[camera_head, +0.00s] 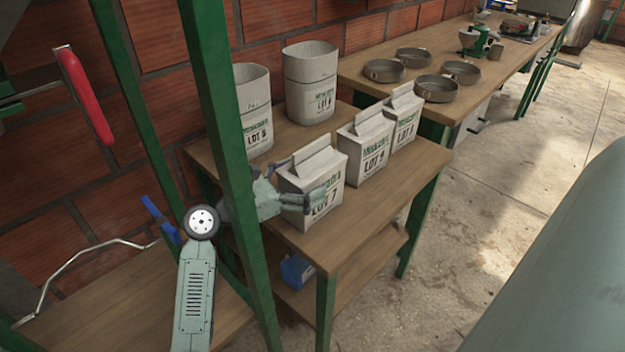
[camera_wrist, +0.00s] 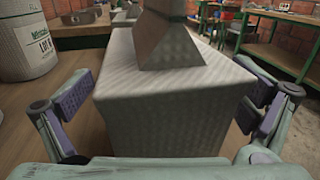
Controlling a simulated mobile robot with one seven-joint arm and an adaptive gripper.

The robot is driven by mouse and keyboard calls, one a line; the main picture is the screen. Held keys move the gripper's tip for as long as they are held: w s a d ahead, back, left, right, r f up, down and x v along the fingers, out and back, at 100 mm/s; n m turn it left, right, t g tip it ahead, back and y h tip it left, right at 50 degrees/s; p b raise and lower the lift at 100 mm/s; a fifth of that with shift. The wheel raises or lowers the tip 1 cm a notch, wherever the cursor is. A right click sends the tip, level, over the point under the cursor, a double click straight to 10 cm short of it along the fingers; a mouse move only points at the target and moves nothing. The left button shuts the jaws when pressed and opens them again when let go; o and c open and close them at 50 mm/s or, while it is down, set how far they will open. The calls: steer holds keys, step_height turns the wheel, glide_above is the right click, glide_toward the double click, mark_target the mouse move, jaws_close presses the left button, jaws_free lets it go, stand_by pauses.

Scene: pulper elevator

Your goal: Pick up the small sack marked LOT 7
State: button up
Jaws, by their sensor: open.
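The small sack marked LOT 7 (camera_head: 313,177) stands upright at the near left of the wooden table in the head view. It is pale, with a folded top and green and black print. It fills the middle of the wrist view (camera_wrist: 172,108). My gripper (camera_head: 295,182) is at the sack, with one finger across its printed front and the other partly hidden behind it. In the wrist view the open fingers (camera_wrist: 168,112) stand on either side of the sack, with visible gaps. The sack rests on the table.
Two similar small sacks (camera_head: 365,146) (camera_head: 402,117) stand to the right along the table (camera_head: 395,195). Two larger open sacks (camera_head: 310,85) (camera_head: 254,115) stand behind. A green post (camera_head: 228,150) rises close to my arm. Metal pans (camera_head: 437,89) lie on the farther table.

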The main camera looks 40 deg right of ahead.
steer(key=shift+c, duration=0.4)
steer(key=c, duration=1.9)
steer(key=shift+c, duration=0.4)
steer(key=shift+r, duration=0.1)
